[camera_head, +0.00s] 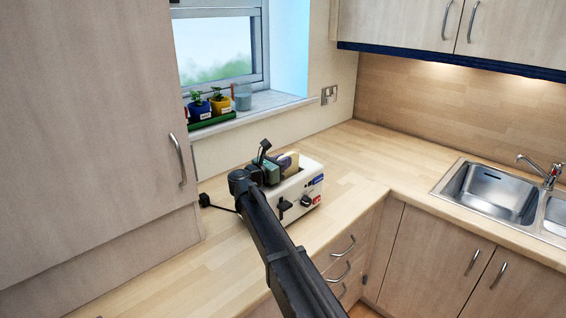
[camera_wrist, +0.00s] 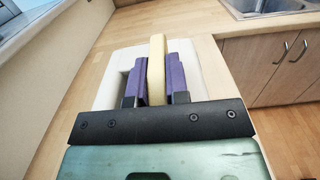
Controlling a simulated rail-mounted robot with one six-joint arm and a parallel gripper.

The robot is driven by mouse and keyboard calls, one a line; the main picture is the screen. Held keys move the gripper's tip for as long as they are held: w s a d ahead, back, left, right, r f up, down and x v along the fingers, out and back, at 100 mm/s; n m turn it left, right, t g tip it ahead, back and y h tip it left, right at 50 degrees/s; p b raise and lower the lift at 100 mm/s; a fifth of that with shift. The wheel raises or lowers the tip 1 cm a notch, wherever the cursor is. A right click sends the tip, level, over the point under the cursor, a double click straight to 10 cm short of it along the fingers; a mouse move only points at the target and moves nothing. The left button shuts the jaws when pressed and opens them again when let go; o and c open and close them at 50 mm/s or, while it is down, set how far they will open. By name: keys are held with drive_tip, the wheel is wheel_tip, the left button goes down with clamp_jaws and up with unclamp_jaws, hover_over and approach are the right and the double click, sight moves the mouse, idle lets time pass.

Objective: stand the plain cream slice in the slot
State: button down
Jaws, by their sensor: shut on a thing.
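A plain cream slice (camera_wrist: 157,66) is held upright on edge between the purple finger pads of my gripper (camera_wrist: 158,85) in the wrist view. In the head view the slice (camera_head: 292,160) shows as a pale patch beside a purple pad. My gripper (camera_head: 284,164) is shut on it, over the white toaster (camera_head: 294,192) on the worktop. The toaster's white top also shows around the fingers in the wrist view (camera_wrist: 106,90). The slot is hidden by the slice and my gripper, and I cannot tell whether the slice's lower edge is inside it.
The toaster has a dark lever (camera_head: 284,205) and knob (camera_head: 306,200) on its front. A tall cabinet (camera_head: 90,130) is at left. The sink (camera_head: 490,190) is at right. The worktop (camera_head: 365,158) between is clear.

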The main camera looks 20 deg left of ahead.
drive_tip(key=shift+f, duration=0.2)
drive_tip(key=c, duration=1)
unclamp_jaws()
drive_tip(key=shift+c, duration=0.2)
wheel_tip(320, 180, up, 20)
drive_tip(key=p, duration=2)
